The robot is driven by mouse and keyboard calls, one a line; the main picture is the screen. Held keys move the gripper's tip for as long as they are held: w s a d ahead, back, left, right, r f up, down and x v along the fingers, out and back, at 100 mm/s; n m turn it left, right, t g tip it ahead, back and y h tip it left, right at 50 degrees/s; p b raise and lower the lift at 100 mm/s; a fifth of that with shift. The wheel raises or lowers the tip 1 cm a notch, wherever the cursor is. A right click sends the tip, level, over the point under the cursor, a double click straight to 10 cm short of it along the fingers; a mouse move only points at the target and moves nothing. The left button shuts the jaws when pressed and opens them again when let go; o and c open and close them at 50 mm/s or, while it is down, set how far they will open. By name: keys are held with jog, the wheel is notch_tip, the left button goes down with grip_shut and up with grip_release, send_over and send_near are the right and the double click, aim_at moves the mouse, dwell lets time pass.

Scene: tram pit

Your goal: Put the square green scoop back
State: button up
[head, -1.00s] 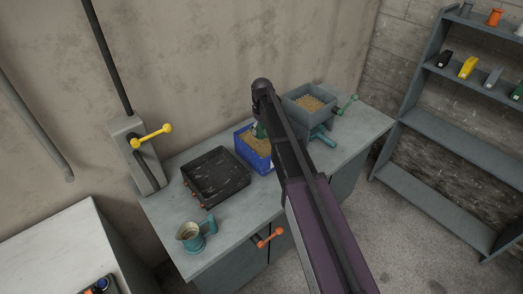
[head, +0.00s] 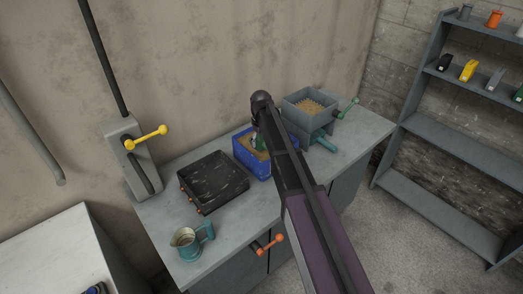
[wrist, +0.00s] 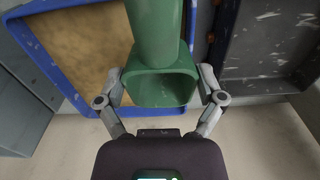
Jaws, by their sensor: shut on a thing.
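The green scoop (wrist: 158,85) fills the middle of the wrist view, with a round part running up to a squarish hollow end. My gripper (wrist: 161,78) is shut on it, one finger at each side. In the head view the scoop (head: 260,143) shows as a small green patch beside my arm, over the blue bin (head: 246,163). The bin holds tan grit, and its blue rim (wrist: 62,72) shows in the wrist view. My arm hides part of the bin. I cannot tell whether the scoop touches the grit.
A black tray (head: 213,181) and teal jug (head: 188,242) stand on the grey bench (head: 165,205). A grey hopper (head: 298,115) of grit stands right of the bin. The shelf rack (head: 445,145) at right holds several coloured scoops or similar pieces; its lower shelves look empty.

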aim_at(261, 150)
jog(key=shift+f, duration=0.1)
jog(key=shift+f+b, duration=2.25)
jog(key=shift+b, duration=0.1)
jog(key=shift+f, duration=0.15)
jog(key=o, duration=0.9)
jog(key=shift+c, duration=0.2)
notch_tip(261, 150, up, 14)
jog(key=p, duration=1.3)
jog(key=shift+a+f, duration=0.1)
jog(key=shift+a, duration=0.05)
